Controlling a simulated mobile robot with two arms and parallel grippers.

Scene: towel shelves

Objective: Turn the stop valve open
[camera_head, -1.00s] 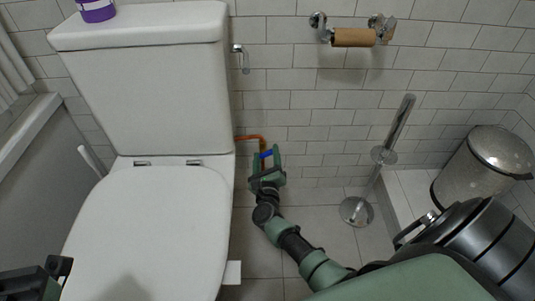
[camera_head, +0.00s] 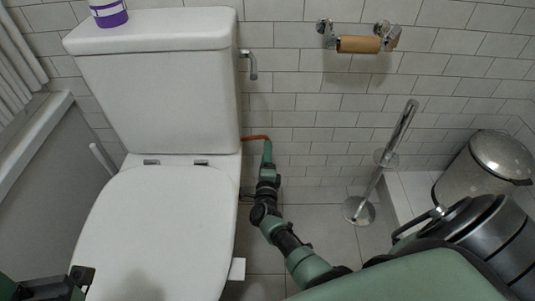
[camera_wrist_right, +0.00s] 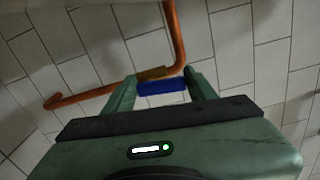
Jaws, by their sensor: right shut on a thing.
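The stop valve has a blue handle (camera_wrist_right: 162,87) and a brass-coloured body (camera_wrist_right: 152,74) on a copper pipe (camera_wrist_right: 175,38). In the head view the copper pipe (camera_head: 256,138) comes out beside the toilet, and the blue handle is hidden by my gripper. My right gripper (camera_head: 267,150) is at the end of this pipe, seen edge-on. In the right wrist view its two fingers stand on either side of the blue handle, shut on it. My left gripper (camera_head: 82,275) shows only partly at the lower left edge, away from the valve; its opening is unclear.
The white toilet (camera_head: 160,230) stands close to the left of my right arm. A toilet brush stand (camera_head: 360,210) and a metal bin (camera_head: 480,170) are to the right. A paper roll holder (camera_head: 357,44) is on the tiled wall. Some floor is clear between arm and brush.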

